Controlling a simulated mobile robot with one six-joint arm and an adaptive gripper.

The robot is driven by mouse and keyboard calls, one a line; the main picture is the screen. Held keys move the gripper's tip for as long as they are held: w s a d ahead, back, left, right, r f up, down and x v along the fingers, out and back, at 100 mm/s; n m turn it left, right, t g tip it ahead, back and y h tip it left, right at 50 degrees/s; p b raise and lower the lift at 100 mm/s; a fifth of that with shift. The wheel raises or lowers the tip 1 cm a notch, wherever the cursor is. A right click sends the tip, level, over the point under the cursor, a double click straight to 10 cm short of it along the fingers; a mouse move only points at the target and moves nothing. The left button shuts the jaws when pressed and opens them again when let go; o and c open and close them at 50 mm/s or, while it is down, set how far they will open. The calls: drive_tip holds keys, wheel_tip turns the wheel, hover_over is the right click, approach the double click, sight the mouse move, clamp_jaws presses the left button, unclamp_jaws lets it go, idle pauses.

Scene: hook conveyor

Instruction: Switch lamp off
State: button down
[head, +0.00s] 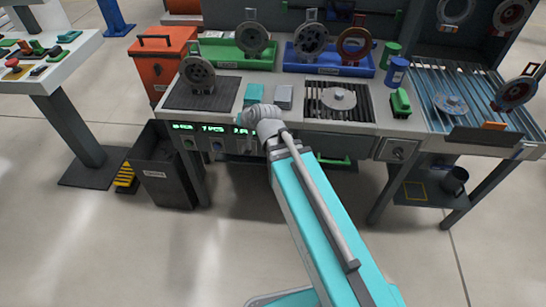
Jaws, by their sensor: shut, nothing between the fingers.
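I cannot make out a lamp or a switch marked for it. The front control panel (203,139) of the workbench has green lit displays and small round knobs, one greenish (188,145) and one blue (217,147). My gripper (250,117) is at the bench's front edge, just above the right part of this panel. It is small in the view, and my wrist and arm hide its fingertips and the panel behind them. It appears shut and empty. I cannot tell whether it touches the panel.
The workbench top holds a dark mat (205,101) with a wheel-like part, a teal block (254,93) and a grey block (284,96). Green (215,58) and blue (328,68) trays stand behind. A black bin (166,177) stands at lower left. An orange toolbox (160,62) is behind it.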

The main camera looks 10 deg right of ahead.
drive_tip(key=w+a+m+t+h+b, duration=0.35)
drive_tip(key=w+m+t+b, duration=0.25)
drive_tip(key=m+t+b, duration=0.65)
drive_tip(key=s+d+f+m+g+h+b, duration=0.2)
drive_tip(key=s+f+m+g+h+b, duration=0.4)
drive_tip(key=f+m+h+b, duration=0.3)
drive_tip(key=s+d+f+m+g+h+b, duration=0.3)
drive_tip(key=s+f+m+g+h+b, duration=0.3)
drive_tip(key=f+m+h+b, duration=0.3)
drive_tip(key=shift+d+f+m+g+b, duration=0.15)
drive_tip(key=shift+f+m+g+b, duration=0.2)
drive_tip(key=shift+f+g+b, duration=0.45)
drive_tip(key=shift+d, duration=0.1)
